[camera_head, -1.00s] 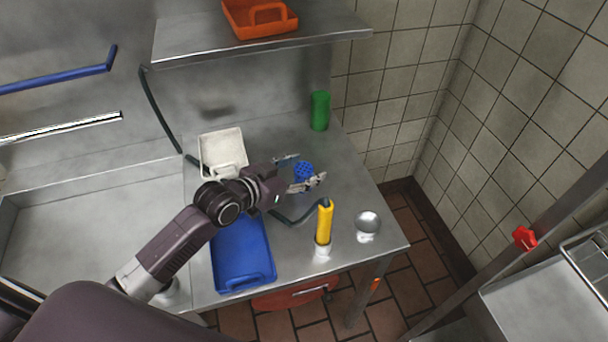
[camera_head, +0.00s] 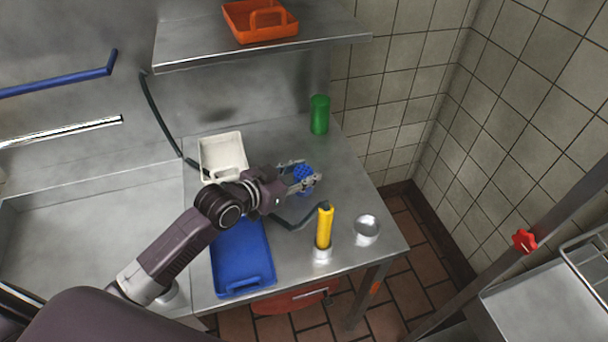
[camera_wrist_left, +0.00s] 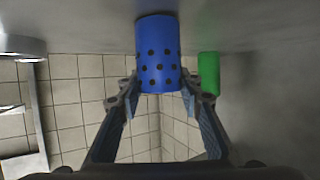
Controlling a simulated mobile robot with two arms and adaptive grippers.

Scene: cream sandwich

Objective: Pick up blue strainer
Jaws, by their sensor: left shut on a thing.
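The blue strainer (camera_head: 303,173) is a small cylinder with dark holes, standing on the steel table at the right of my left arm. My left gripper (camera_head: 304,179) is shut on it, with one finger on each side. In the left wrist view the strainer (camera_wrist_left: 159,55) sits between the two fingertips of the left gripper (camera_wrist_left: 159,82), which touch its sides. My right gripper is not in view.
A green cylinder (camera_head: 319,114) stands behind the strainer. A white tray (camera_head: 222,141) and a blue tray (camera_head: 243,284) lie left of it. A yellow-handled tool (camera_head: 324,226) and a metal bowl (camera_head: 366,229) are in front. A shelf (camera_head: 190,50) with an orange tray (camera_head: 262,35) hangs above.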

